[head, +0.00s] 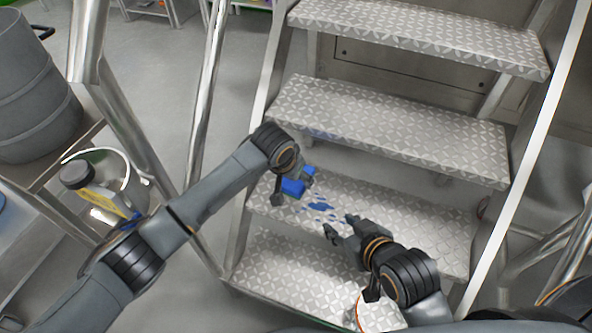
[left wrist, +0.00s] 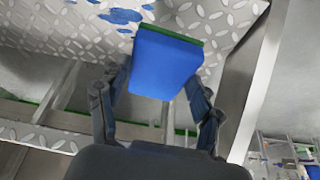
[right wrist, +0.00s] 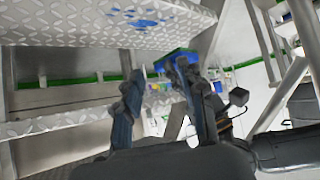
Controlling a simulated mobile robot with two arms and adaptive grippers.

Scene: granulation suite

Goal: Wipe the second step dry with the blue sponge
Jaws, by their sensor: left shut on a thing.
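The blue sponge (head: 293,186), with a dark green face, is between the fingers of my left gripper (left wrist: 158,88), which is shut on it. It is at the left end of the second step (head: 405,228), its green face towards the tread; I cannot tell if it touches. Blue wet spots (head: 319,206) lie on that step just right of the sponge; they also show in the left wrist view (left wrist: 121,15). My right gripper (head: 340,226) is open and empty over the step's front edge, right of the sponge, which its wrist view partly shows (right wrist: 181,56).
The bottom step (head: 290,272) is below, and the third step (head: 390,128) and top step (head: 420,38) overhang behind. Metal rails (head: 207,90) flank the stair. At left, a grey drum (head: 32,90) and a steel bucket (head: 112,208) with a bottle (head: 85,180) stand close to my left arm.

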